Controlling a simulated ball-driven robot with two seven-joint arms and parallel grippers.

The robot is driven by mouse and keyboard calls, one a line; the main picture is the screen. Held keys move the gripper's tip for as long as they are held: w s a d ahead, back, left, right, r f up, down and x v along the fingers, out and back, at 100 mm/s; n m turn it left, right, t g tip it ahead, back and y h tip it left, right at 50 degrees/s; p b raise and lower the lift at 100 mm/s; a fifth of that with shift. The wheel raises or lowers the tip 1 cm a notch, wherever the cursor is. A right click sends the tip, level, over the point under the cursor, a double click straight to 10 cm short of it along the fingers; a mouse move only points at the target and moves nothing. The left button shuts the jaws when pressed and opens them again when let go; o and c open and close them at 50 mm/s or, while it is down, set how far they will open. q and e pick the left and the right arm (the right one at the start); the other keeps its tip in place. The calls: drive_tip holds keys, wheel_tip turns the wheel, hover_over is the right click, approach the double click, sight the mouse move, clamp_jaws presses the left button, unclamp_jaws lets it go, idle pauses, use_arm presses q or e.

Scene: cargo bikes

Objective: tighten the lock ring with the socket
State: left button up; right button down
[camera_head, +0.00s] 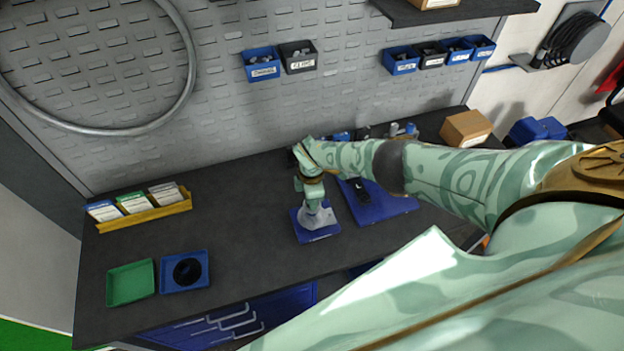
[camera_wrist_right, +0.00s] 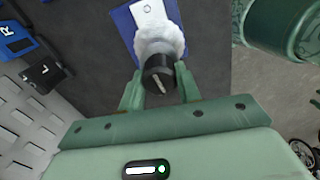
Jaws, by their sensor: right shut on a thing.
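My right gripper (camera_head: 312,196) reaches down over the bench and is shut on a dark cylindrical piece, which looks like the socket (camera_wrist_right: 160,76). In the right wrist view the fingers of my right gripper (camera_wrist_right: 160,92) stand on both sides of it. The socket is over a pale grey rounded part (camera_head: 319,217), also seen in the wrist view (camera_wrist_right: 156,42), on a blue base plate (camera_head: 318,236). I cannot tell whether the socket touches that part. The lock ring is not distinguishable; it may be hidden under the socket. My left gripper is not in view.
On the bench (camera_head: 235,215) are a green tray (camera_head: 112,288), a blue tray (camera_head: 203,260) holding a dark ring, and a yellow card holder (camera_head: 150,215). A blue mat (camera_head: 395,207) lies right of my gripper. A cardboard box (camera_head: 465,128) stands at the back right.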

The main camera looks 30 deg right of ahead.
drive_tip(key=shift+w, duration=0.1)
drive_tip(key=n, duration=0.5)
drive_tip(key=shift+b, duration=0.3)
drive_tip(key=n, duration=0.3)
drive_tip(key=shift+f+b, duration=0.9)
drive_tip(key=shift+f, duration=0.05)
idle(0.6)
